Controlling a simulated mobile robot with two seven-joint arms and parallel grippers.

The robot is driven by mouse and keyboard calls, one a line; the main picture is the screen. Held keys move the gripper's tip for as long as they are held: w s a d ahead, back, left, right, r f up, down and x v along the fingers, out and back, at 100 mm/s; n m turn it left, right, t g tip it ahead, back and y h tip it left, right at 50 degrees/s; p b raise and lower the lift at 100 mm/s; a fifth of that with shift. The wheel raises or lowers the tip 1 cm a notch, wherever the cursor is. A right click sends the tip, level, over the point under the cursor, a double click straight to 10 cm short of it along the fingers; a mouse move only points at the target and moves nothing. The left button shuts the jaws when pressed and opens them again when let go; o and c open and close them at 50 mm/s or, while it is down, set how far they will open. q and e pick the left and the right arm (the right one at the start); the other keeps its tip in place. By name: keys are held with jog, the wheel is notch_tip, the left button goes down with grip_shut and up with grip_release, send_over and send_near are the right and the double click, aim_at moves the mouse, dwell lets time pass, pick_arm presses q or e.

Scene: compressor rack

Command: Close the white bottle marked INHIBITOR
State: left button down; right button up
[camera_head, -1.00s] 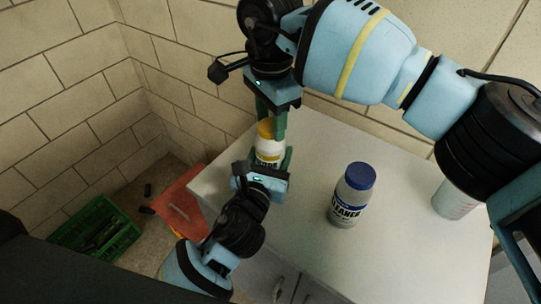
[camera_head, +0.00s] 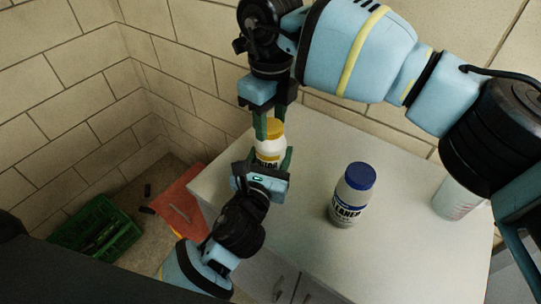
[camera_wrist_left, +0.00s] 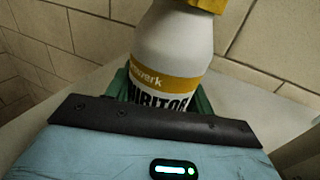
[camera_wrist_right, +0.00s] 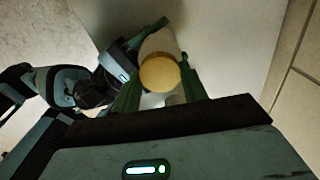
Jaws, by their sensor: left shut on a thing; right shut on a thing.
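The white bottle (camera_head: 268,150) marked INHIBITOR stands upright near the cabinet top's left edge. Its label also shows in the left wrist view (camera_wrist_left: 165,85). My left gripper (camera_head: 265,164) is shut around the bottle's body from the front. The yellow cap (camera_head: 275,127) sits at the bottle's mouth; it also shows from above in the right wrist view (camera_wrist_right: 160,73). My right gripper (camera_head: 271,117) points down from above and is shut on the cap, with a finger on either side. I cannot tell how far the cap is screwed down.
A white bottle marked CLEANER (camera_head: 347,208) with a blue cap stands to the right on the cabinet top (camera_head: 395,245). A white container (camera_head: 452,203) stands farther right, partly behind my right arm. A green crate (camera_head: 105,235) and a red object (camera_head: 180,200) are lower at left. Brick walls rise behind.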

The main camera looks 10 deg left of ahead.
jog(key=m, duration=0.4)
jog(key=o, duration=1.2)
notch_tip(320, 180, up, 12)
pick_arm(q)
jog(key=shift+c, duration=2.4)
grip_release()
